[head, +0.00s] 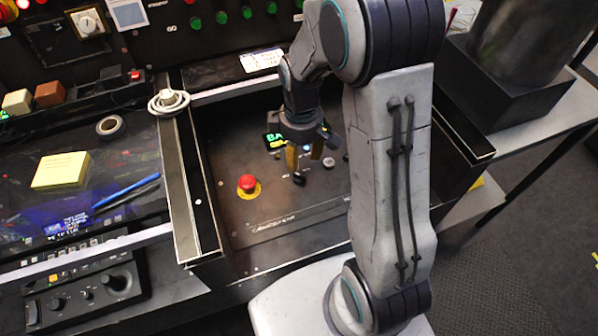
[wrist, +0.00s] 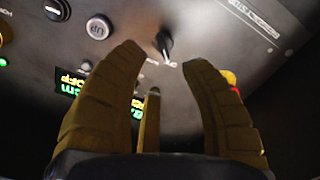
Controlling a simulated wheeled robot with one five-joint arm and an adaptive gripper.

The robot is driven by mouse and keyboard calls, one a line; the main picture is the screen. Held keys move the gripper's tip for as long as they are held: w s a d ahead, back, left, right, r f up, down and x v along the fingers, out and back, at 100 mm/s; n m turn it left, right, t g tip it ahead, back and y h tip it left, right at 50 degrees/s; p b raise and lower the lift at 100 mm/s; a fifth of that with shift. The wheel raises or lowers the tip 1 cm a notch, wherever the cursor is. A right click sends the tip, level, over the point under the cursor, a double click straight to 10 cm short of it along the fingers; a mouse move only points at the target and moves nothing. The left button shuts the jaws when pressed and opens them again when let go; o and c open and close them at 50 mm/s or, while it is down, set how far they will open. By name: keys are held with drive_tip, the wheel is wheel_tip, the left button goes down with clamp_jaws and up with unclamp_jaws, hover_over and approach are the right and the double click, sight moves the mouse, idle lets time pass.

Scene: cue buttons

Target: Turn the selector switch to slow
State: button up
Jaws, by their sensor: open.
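The selector switch (head: 299,179) is a small black knob on the dark sloped panel, just below my gripper's fingertips in the head view. In the wrist view the switch (wrist: 165,43) has a black handle with a pale tip, and it sits ahead of the gap between the fingers. Its position labels are too small or hidden to read. My gripper (head: 305,164) is open and empty over the panel. Its brown fingers show in the wrist view (wrist: 164,58), spread to either side of the switch; I cannot tell whether they touch it.
A red mushroom button (head: 248,184) on a yellow ring is left of the switch. A grey round button (head: 329,162) is to its right. A lit green-text display (head: 274,141) is partly behind my gripper. Raised dark walls border the panel; its lower left is clear.

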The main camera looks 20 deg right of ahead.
sight(300, 177)
drive_tip(key=shift+f+n, duration=0.3)
drive_tip(key=shift+f, duration=0.2)
drive_tip(key=shift+f+b, duration=0.65)
drive_tip(key=shift+f, duration=2.55)
drive_tip(key=shift+o, duration=0.3)
clamp_jaws()
